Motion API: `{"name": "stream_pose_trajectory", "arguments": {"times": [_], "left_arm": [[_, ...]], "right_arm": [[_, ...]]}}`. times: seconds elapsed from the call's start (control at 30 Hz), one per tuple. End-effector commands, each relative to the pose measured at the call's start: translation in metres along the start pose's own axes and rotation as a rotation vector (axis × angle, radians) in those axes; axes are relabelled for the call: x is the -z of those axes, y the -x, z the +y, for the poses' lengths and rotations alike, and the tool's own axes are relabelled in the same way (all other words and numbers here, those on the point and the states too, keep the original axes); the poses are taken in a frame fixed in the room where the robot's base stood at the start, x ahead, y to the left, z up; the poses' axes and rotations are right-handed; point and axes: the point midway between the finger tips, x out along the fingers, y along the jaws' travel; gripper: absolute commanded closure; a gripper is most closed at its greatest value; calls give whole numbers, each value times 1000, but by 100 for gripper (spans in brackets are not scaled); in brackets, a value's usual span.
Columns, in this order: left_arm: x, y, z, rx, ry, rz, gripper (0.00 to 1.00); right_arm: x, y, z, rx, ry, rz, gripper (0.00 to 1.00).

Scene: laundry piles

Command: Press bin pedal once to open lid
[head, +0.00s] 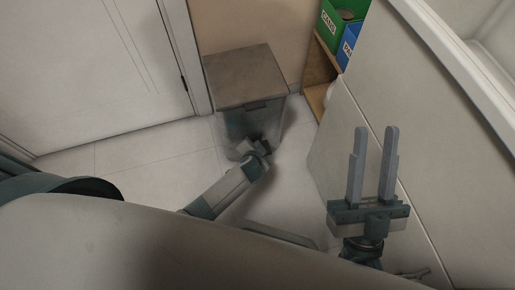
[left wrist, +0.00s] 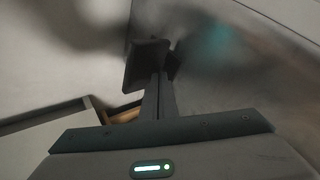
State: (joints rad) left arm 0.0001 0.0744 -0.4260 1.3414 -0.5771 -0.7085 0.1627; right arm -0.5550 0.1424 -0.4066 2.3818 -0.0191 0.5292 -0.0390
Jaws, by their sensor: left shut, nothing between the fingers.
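The bin stands against the wall by the door in the head view, with its flat brown lid (head: 243,75) lying closed on a shiny grey body (head: 235,125). My left gripper (head: 258,142) is low at the front of the bin. Its fingers (left wrist: 158,98) are shut and empty in the left wrist view, beside the bin's metallic side (left wrist: 225,75). A dark square block (left wrist: 147,62) shows at the fingertips; I cannot tell whether it is the pedal or whether they touch. My right gripper (head: 376,150) is open and empty, well right of the bin.
A white door (head: 90,70) is on the left. A wooden shelf (head: 318,70) with a green box (head: 337,20) and a blue box (head: 349,48) is right of the bin. A pale cabinet side (head: 430,120) stands behind my right gripper. Tiled floor (head: 150,160) left of the bin is clear.

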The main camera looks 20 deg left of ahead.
Motion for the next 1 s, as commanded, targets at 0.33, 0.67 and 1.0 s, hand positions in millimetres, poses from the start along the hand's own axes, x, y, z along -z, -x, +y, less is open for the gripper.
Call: {"name": "stream_pose_trajectory", "arguments": {"times": [0.33, 0.67, 1.0], "left_arm": [[-4, -5, 4, 0, 0, -1, 100], [-4, -5, 4, 0, 0, -1, 100], [-6, -8, 6, 0, 0, -1, 100]], "right_arm": [[-3, 3, 0, 0, 0, -1, 69], [-4, 4, 0, 2, 0, -2, 69], [-5, 5, 0, 1, 0, -1, 69]]}}
